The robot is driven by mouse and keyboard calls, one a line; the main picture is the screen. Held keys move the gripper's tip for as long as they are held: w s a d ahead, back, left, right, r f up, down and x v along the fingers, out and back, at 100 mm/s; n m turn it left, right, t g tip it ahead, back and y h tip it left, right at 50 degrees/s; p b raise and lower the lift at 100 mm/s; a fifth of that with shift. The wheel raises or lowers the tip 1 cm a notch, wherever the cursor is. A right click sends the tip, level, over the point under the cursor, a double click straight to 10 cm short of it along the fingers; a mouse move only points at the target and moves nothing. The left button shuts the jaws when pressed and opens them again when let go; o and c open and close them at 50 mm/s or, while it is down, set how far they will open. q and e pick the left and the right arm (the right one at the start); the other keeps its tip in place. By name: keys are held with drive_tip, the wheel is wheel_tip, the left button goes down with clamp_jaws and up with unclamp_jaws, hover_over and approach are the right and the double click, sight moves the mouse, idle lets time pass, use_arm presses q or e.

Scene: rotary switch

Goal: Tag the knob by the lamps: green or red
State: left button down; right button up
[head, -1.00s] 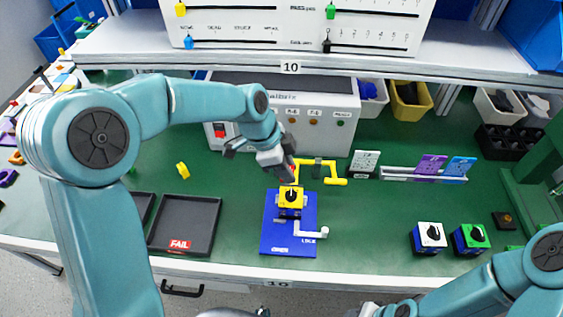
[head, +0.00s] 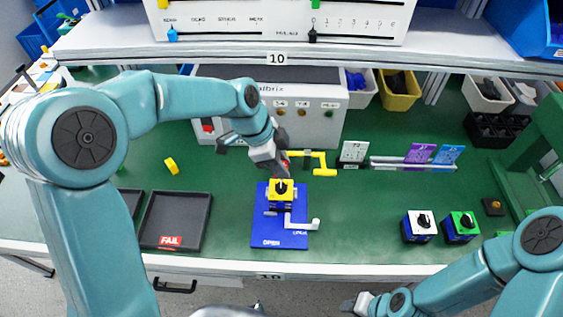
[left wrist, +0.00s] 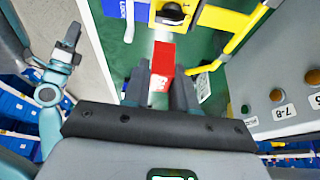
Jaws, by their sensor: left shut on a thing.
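The yellow switch box with its black knob (head: 281,188) sits on a blue fixture plate (head: 279,240) marked OPEN. The knob also shows at the top of the left wrist view (left wrist: 172,12). My left gripper (head: 280,168) is above and just behind the box, shut on a red block-like piece (left wrist: 162,65). The piece points toward the box; whether they touch is unclear. The grey tester behind carries lamps: two amber-brown ones (head: 303,104) and a green one (head: 330,105); whether any is lit is unclear. My right gripper (head: 356,303) is at the bottom edge, its jaws unclear.
A yellow bar (head: 322,172) stands close behind the fixture, and a white lever (head: 305,224) lies at its front. A dark FAIL tray (head: 176,218) is at left. White (head: 418,228) and green (head: 461,228) knob boxes stand at right. A card rack (head: 400,163) is behind.

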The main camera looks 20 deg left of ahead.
use_arm(q)
drive_tip(key=b, duration=0.4)
hover_over(281, 187)
drive_tip(key=shift+w+f, duration=0.1)
drive_tip(key=shift+f, duration=2.3)
drive_tip(key=shift+b, duration=0.3)
drive_tip(key=shift+f+b, duration=0.95)
drive_tip(key=shift+f, duration=0.05)
drive_tip(key=c, duration=0.8)
unclamp_jaws()
drive_tip(key=shift+r, duration=0.1)
